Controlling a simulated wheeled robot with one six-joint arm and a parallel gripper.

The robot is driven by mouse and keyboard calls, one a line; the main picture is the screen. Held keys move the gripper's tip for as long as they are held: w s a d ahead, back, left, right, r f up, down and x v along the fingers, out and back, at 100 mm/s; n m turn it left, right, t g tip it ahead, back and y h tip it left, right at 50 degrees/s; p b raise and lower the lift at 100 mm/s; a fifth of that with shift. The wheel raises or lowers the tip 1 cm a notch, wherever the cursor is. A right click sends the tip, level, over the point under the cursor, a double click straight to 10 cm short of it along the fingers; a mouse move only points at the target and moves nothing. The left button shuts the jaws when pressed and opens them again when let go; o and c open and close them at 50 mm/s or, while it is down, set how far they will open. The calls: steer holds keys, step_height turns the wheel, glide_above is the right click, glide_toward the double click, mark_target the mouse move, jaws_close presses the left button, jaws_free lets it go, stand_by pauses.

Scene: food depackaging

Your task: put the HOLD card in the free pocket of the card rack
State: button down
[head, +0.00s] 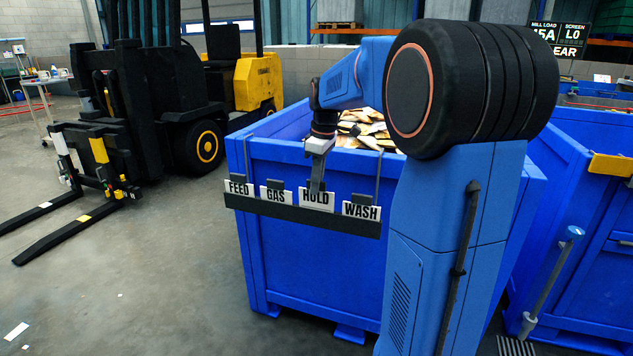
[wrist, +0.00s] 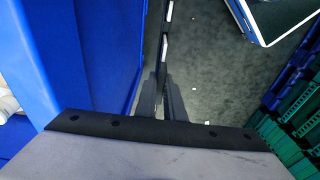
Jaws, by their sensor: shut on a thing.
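The HOLD card (head: 316,199) is white with black letters and stands upright at the card rack, between the GAS card (head: 273,196) and the WASH card (head: 361,211). My gripper (head: 316,188) points down from above and is shut on the HOLD card's upper part. The card's lower edge is at the dark rack (head: 300,212); I cannot tell how deep it sits in the pocket. The FEED card (head: 239,188) is at the rack's left end. In the wrist view my gripper's fingers (wrist: 168,98) are close together beside the thin rack line.
The rack hangs on the front wall of a large blue bin (head: 315,270) holding packaged food (head: 365,128). A forklift (head: 185,100) stands at the left. Another blue bin (head: 590,200) is at the right. Open floor lies in front at the left.

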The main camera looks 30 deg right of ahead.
steer(key=c, duration=1.9)
jaws_free()
steer(key=shift+o, duration=0.2)
step_height(320, 180, up, 13)
steer(key=s, duration=0.1)
steer(key=s+a+f+m+t, duration=0.2)
steer(key=s+a+f+m, duration=0.3)
steer(key=s+a, duration=0.7)
steer(key=s+a+f+m+t, duration=0.1)
steer(key=s+a+f, duration=0.3)
steer(key=s+f, duration=1.1)
steer(key=shift+s+f+m+t+h, duration=0.2)
steer(key=shift+s+m+t+h, duration=0.2)
steer(key=shift+s+m, duration=0.55)
steer(key=shift+s, duration=0.1)
